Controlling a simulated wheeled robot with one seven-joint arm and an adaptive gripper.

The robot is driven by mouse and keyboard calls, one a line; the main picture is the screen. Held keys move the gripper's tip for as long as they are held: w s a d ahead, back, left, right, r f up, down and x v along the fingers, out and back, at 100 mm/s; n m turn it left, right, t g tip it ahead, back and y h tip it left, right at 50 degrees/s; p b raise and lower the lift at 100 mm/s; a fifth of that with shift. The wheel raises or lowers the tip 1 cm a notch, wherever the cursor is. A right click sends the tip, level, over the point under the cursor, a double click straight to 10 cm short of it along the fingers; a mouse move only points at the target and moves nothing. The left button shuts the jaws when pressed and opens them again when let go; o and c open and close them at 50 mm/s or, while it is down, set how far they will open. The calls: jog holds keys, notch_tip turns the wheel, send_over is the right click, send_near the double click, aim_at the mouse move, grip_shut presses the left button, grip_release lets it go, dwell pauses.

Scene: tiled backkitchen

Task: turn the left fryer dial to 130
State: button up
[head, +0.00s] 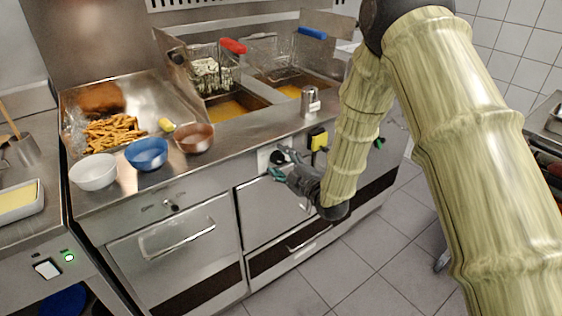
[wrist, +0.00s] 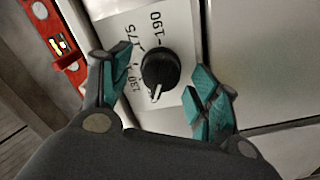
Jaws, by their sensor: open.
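The left fryer dial (wrist: 160,68) is a round black knob with a white pointer mark, on a white plate (wrist: 178,28) printed with numbers. I can read 190, 175 and 130 around its upper and left side. The pointer points down and slightly left in the wrist view, near the lower side of the 130 label. My gripper (wrist: 163,78) is open, with teal fingertips on either side of the dial; I cannot tell whether they touch it. In the head view my gripper (head: 281,166) is at the front panel, partly covering the dial (head: 277,157).
A yellow and black switch (head: 318,140) is on the panel right of the dial. Above are fryer baskets (head: 212,75), a metal shaker (head: 309,101) and bowls, including a blue one (head: 147,154). A red bar (wrist: 60,45) shows left in the wrist view. The tiled floor (head: 375,255) is clear.

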jog(key=shift+w+a, duration=0.1)
jog(key=shift+w, duration=0.05)
jog(key=c, duration=1)
jog(key=m, duration=0.4)
jog(key=shift+m, duration=1.8)
